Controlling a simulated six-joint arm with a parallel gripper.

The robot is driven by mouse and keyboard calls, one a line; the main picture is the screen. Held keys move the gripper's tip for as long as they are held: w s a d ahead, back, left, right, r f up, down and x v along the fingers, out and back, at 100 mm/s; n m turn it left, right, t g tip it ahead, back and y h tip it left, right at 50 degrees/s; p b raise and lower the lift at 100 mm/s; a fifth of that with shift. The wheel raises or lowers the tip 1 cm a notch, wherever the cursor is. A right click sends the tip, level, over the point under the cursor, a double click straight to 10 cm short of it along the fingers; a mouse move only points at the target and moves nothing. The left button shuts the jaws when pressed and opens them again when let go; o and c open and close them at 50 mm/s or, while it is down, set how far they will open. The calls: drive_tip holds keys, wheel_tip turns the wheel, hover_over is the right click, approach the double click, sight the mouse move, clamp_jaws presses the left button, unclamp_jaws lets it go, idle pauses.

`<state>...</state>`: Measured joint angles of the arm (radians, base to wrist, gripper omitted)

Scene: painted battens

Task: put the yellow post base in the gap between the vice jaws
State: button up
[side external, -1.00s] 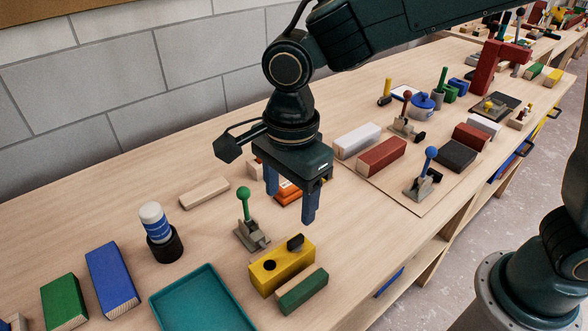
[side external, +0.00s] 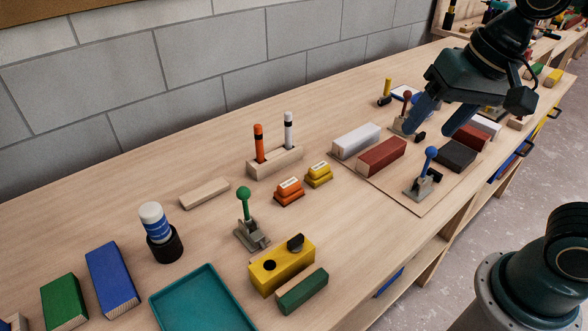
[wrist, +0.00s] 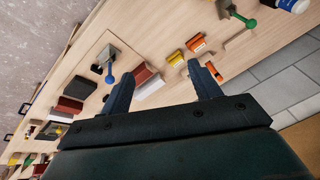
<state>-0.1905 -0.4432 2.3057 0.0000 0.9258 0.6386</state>
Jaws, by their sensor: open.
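A small stepped yellow block with a pale top label, which looks like the yellow post base (side external: 318,175), sits on the bench beside a similar orange one (side external: 290,191). Both also show in the wrist view, the yellow one (wrist: 175,58) nearer the board. A white block (side external: 357,141) and a red block (side external: 382,156) lie parallel on a thin board with a narrow gap between them; I cannot tell for certain that they are the vice jaws. My gripper (side external: 438,121) is open and empty, above and right of these blocks. Its fingers (wrist: 160,75) hide part of the board.
Clamps with red (side external: 407,97) and blue (side external: 430,153) knobs stand at the board. A wooden holder (side external: 277,164) carries upright orange and white markers. A green-knobbed clamp (side external: 244,192), a holed yellow block (side external: 283,269) and a teal tray (side external: 204,305) are nearer the front.

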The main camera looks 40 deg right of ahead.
drive_tip(key=s+d+n+t, duration=0.1)
drive_tip(key=s+d+n, duration=0.3)
drive_tip(key=s+n, duration=0.1)
drive_tip(key=shift+s+d+f+t+h, duration=0.35)
drive_tip(key=shift+s+f+h, duration=0.1)
drive_tip(key=shift+s, duration=0.2)
